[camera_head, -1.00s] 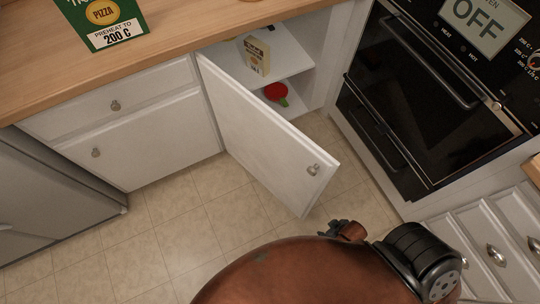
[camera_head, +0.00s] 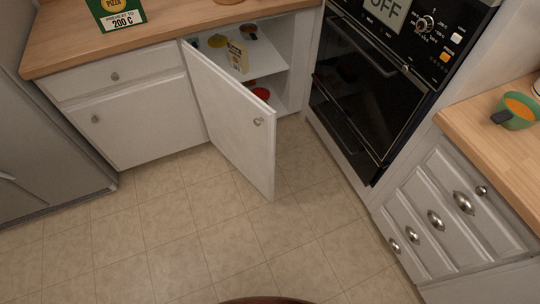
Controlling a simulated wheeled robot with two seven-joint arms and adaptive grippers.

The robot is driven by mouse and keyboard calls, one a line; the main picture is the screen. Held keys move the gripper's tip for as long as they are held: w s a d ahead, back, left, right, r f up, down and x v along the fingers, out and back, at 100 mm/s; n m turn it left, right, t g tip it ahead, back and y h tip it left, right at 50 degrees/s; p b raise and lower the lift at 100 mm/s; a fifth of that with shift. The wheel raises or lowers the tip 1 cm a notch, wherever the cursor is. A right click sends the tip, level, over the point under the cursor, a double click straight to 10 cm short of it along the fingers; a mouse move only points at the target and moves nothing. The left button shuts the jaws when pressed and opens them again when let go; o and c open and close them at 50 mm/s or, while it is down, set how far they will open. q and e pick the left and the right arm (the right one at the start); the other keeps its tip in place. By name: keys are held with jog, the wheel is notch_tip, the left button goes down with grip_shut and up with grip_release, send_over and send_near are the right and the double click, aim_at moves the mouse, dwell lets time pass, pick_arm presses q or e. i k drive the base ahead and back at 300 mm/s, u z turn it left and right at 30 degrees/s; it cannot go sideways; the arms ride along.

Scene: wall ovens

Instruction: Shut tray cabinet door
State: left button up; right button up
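The white tray cabinet door (camera_head: 230,115) stands wide open, swung out from its hinges on the left over the tiled floor. Its round metal knob (camera_head: 258,121) is near the free edge. Behind it the cabinet (camera_head: 289,62) is open, with a shelf holding a cream box (camera_head: 237,56) and several small items. A red item (camera_head: 261,93) lies on the level below, partly hidden by the door. Neither of my grippers is in view. Only a sliver of brown shows at the bottom edge of the picture.
A wall oven (camera_head: 365,90) with an "OFF" display stands right of the cabinet. Drawers (camera_head: 440,215) are at the right under a wooden counter (camera_head: 490,130) with a green bowl (camera_head: 516,111). A grey appliance (camera_head: 45,150) is at the left. The tiled floor (camera_head: 200,240) before the door is clear.

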aim_at(241, 124)
jog(key=u, duration=0.6)
jog(key=i, duration=0.7)
jog(key=u, duration=0.5)
jog(key=k, duration=0.6)
jog(key=z, duration=0.85)
jog(key=i, duration=0.5)
